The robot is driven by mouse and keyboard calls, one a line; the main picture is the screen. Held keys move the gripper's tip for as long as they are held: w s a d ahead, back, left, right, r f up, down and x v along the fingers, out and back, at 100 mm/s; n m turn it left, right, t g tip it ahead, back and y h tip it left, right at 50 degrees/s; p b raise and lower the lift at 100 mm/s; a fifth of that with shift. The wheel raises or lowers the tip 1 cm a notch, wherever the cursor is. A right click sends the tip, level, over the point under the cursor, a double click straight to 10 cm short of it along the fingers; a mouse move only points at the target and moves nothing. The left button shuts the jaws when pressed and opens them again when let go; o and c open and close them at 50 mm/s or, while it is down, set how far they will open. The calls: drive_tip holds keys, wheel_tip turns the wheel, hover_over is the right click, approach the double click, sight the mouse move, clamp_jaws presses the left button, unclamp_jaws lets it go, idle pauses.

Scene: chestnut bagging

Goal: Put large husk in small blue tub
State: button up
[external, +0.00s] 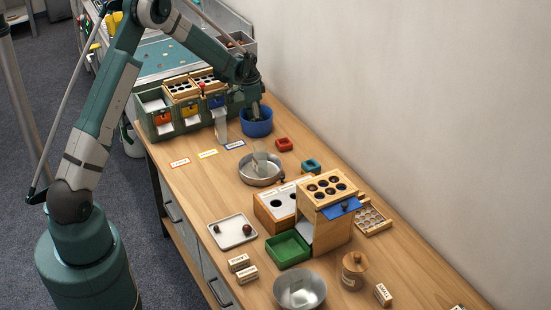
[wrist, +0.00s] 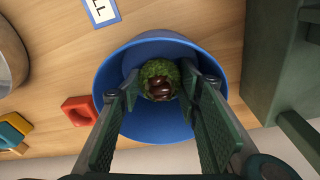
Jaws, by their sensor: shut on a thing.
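The blue tub (external: 258,130) stands on the wooden table near the green bins, and it fills the middle of the wrist view (wrist: 160,128). My gripper (external: 255,113) points down into the tub's mouth. In the wrist view, a round green spiky husk (wrist: 158,70) with brown chestnuts showing in its opening sits between my two fingertips. My gripper is shut on the husk, inside the outline of the tub. Whether the husk touches the tub's floor cannot be told. In the external view the husk is hidden by the gripper and rim.
Green bins (external: 165,125) stand close left of the tub. A red square dish (external: 284,144) and a teal dish (external: 311,165) lie to its right. A metal pan (external: 261,178) is in front. The wall runs behind.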

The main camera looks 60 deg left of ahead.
drive_tip(key=o, duration=0.6)
wheel_tip(320, 180, up, 12)
drive_tip(key=s+p, duration=0.1)
drive_tip(key=p, duration=0.1)
drive_tip(key=shift+s+a, duration=0.2)
idle(0.7)
drive_tip(key=shift+r, duration=0.1)
